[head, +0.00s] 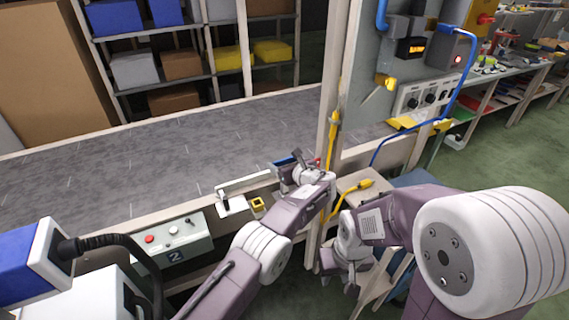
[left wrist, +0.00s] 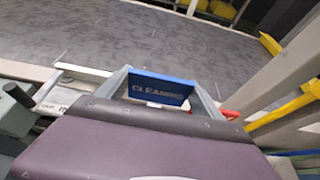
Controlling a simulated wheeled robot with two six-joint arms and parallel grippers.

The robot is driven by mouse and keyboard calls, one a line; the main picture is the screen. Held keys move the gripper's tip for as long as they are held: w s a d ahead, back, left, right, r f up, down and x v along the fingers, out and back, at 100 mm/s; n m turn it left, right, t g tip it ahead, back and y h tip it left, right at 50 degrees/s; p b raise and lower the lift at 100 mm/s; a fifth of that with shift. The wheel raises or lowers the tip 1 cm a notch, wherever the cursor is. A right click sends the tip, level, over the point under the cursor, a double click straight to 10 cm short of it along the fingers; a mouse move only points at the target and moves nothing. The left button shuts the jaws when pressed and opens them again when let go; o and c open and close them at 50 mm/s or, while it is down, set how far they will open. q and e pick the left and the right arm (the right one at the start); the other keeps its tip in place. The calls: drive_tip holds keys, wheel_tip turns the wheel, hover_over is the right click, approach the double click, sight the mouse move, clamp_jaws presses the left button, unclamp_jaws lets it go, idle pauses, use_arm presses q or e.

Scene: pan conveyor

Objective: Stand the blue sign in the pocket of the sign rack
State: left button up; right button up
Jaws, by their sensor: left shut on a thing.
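The blue sign (left wrist: 160,88) with the word CLEANING stands between the fingers of my left gripper (left wrist: 162,90) in the left wrist view. My left gripper is shut on it. In the head view the sign shows as a thin blue strip (head: 287,160) beside my left gripper (head: 292,172), at the near edge of the conveyor by the post. I cannot make out the sign rack or its pocket for certain. A small yellow square frame with a dark opening (head: 257,204) sits on the ledge left of the gripper. My right gripper (head: 350,272) hangs low right of the post; its fingers are unclear.
The grey conveyor (head: 150,150) is empty. A white bar and plate (head: 232,205) sit on its near rail, above a control box (head: 172,244). A pale post (head: 327,110) and a yellow cable (head: 366,184) stand close to my left gripper.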

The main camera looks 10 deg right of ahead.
use_arm(q)
drive_tip(key=shift+f+b, duration=1.5)
drive_tip(key=shift+f, duration=0.8)
drive_tip(key=o, duration=2)
drive_tip(key=shift+c, duration=0.2)
drive_tip(key=v, duration=0.9)
